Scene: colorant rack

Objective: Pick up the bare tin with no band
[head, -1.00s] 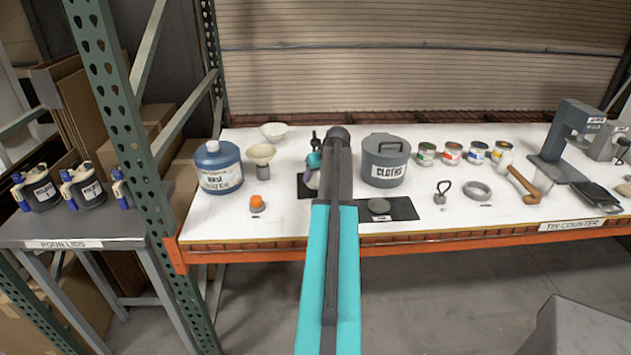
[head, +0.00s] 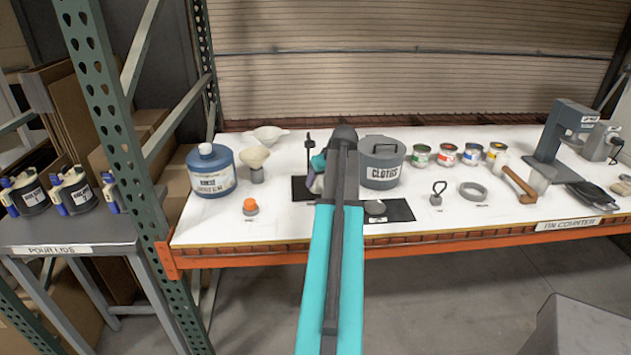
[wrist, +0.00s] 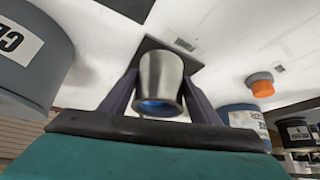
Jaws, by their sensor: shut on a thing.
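A plain silver tin (wrist: 160,78) with no band shows in the wrist view, with a blue patch at its near end. My gripper (wrist: 160,100) has one dark finger on each side of it and is shut on it. A dark mat (wrist: 190,62) lies behind the tin; I cannot tell how far the tin is above it. In the head view my gripper (head: 318,172) is mostly hidden behind my arm, over the left dark mat (head: 300,190), and the tin cannot be made out.
A grey CLOTHS pot (head: 382,168) stands close to the right of my arm. A blue bottle (head: 210,175), a funnel (head: 254,158) and an orange-capped item (head: 250,207) stand to the left. Several banded tins (head: 445,154) stand farther right.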

